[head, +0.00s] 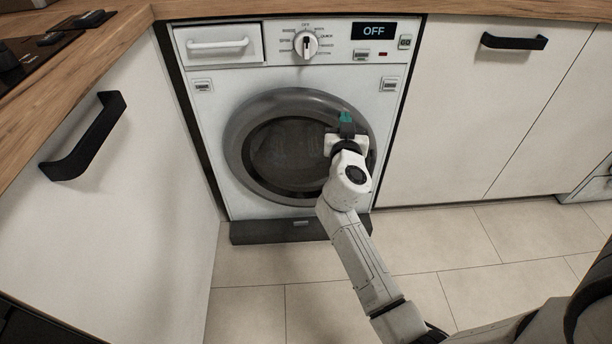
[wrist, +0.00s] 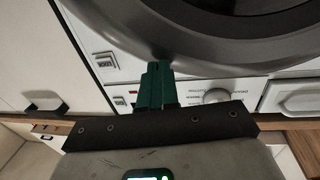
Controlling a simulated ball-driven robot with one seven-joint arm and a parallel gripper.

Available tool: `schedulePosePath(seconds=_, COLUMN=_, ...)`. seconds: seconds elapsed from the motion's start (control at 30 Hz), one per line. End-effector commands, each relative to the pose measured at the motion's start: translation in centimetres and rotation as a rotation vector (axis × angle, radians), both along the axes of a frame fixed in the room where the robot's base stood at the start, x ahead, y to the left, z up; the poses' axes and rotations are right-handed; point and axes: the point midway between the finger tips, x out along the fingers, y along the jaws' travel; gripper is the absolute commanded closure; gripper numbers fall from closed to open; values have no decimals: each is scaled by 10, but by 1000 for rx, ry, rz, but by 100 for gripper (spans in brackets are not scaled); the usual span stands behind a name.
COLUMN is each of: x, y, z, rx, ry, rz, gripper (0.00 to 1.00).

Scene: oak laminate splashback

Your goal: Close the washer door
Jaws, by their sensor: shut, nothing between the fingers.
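The washer (head: 228,85) is white, under the counter, with a round grey-rimmed door (head: 238,150) and dark glass. In the head view the door lies over its opening and looks flush or nearly flush with the front; a small gap cannot be ruled out. My gripper (head: 346,120) is in front of the door's upper right rim, its green fingers together and empty. In the wrist view the fingertips (wrist: 160,68) are right at the edge of the grey door rim (wrist: 190,45); whether they touch it I cannot tell. My wrist hides part of the door's right side.
The washer's display (head: 374,31) reads OFF, beside a knob (head: 306,44) and a detergent drawer (head: 218,45). White cabinets with black handles (head: 82,138) (head: 514,41) flank the washer. A wooden counter (head: 100,72) runs above. The tiled floor (head: 260,270) in front is clear.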

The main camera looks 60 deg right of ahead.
Motion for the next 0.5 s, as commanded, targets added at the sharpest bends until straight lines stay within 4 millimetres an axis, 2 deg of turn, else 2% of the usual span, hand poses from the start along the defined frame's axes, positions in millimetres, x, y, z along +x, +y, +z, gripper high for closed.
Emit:
schedulePosePath(seconds=0.03, x=3, y=-10, z=0, rx=0, ry=-4, rz=23, gripper=100)
schedulePosePath(seconds=0.2, x=15, y=-32, z=0, rx=0, ry=-2, rz=53, gripper=100)
schedulePosePath(seconds=0.5, x=26, y=-52, z=0, rx=0, ry=0, rz=54, gripper=100)
